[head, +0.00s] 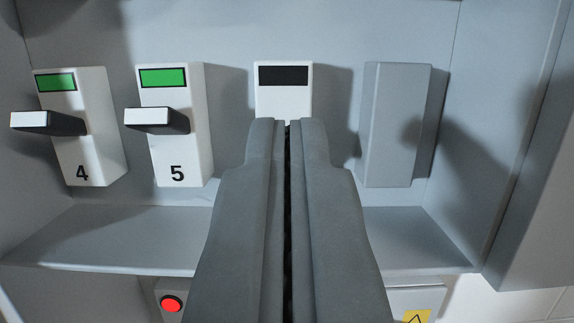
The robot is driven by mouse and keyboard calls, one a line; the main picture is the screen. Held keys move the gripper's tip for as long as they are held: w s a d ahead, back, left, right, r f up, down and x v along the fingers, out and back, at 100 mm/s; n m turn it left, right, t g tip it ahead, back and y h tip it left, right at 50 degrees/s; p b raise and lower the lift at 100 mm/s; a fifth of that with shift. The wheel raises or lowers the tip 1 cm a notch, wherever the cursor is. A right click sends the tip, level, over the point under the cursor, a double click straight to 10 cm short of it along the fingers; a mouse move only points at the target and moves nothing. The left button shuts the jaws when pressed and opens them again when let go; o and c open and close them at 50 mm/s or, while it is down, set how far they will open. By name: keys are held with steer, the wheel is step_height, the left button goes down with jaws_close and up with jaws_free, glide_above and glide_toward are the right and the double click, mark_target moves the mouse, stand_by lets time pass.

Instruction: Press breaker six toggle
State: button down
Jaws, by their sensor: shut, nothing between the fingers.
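A white breaker (284,100) with a black indicator window stands to the right of breaker 5; by its place in the row it is breaker six. Its toggle and number are hidden behind my gripper. My gripper (287,123) is shut and empty, with its fingertips in front of the middle of this breaker. I cannot tell whether the tips touch the toggle. Breaker 5 (193,132) and breaker 4 (98,125) show green windows, and their toggles stick out.
A plain grey block (391,125) without a toggle is right of the gripper. A ledge (110,235) runs below the breakers. Under it are a red button (171,303) and a yellow warning label (416,317). The cabinet's side wall (530,150) stands at the right.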

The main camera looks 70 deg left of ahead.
steer(key=shift+s+d+f, duration=0.25)
steer(key=shift+d+f, duration=0.3)
steer(key=shift+f, duration=0.05)
steer(key=shift+s+d+f, duration=0.2)
steer(key=shift+d+f, duration=0.35)
steer(key=shift+d, duration=0.05)
steer(key=shift+s+d+f, duration=0.25)
steer(key=shift+d+f, duration=0.3)
steer(key=shift+f, duration=0.05)
